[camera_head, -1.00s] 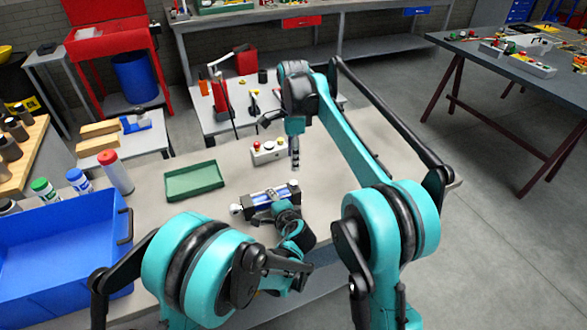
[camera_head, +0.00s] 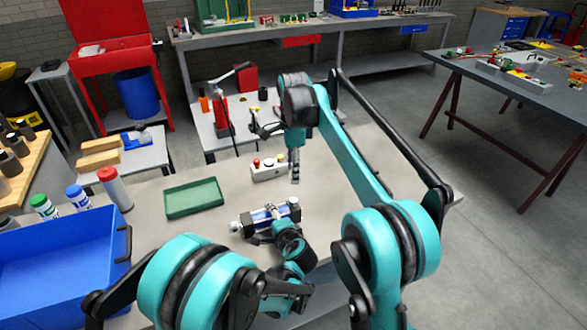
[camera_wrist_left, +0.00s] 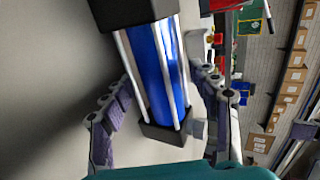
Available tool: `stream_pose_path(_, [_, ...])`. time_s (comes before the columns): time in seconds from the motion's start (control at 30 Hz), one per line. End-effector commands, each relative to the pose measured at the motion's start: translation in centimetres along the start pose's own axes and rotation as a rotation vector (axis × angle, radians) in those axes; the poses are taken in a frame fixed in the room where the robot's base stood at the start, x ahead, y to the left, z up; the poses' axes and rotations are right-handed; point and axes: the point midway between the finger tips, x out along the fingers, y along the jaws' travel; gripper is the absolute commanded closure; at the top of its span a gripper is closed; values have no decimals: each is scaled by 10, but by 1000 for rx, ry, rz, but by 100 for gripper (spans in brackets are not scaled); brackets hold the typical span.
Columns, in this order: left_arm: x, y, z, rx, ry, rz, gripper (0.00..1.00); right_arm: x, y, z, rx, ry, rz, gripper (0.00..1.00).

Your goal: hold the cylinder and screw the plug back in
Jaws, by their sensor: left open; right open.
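The cylinder (camera_head: 262,217), a blue body with black end blocks and silver rods, lies on the grey workbench. A round silver end shows at its left. My left gripper (camera_head: 266,226) is at the cylinder's near side, open. In the left wrist view the cylinder (camera_wrist_left: 155,75) lies between the spread fingers of my left gripper (camera_wrist_left: 165,80), with a gap beside each finger. A small grey fitting sits by its lower black block. I cannot tell whether it is the plug. My right gripper (camera_head: 295,171) points down above the bench, behind the cylinder, open and apparently empty.
A green tray (camera_head: 194,208) lies left of the cylinder. A button box (camera_head: 269,168) stands behind it, close to my right gripper. A blue bin (camera_head: 62,258) and several bottles stand at the left. The workbench (camera_head: 345,165) is bare to the right.

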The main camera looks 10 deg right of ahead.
Motion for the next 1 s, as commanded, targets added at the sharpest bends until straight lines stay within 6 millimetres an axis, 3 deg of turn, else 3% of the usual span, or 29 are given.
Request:
stream_pose_path(0.5, [-98, 0, -1, 2, 4, 1, 39, 0, 0, 0, 0, 0, 0, 53])
stream_pose_path(0.7, [-114, 0, 0, 0, 2, 0, 39, 0, 0, 0, 0, 0, 0, 53])
stream_pose_path(1.0, [-115, 0, 0, 0, 1, 0, 39, 0, 0, 0, 0, 0, 0, 53])
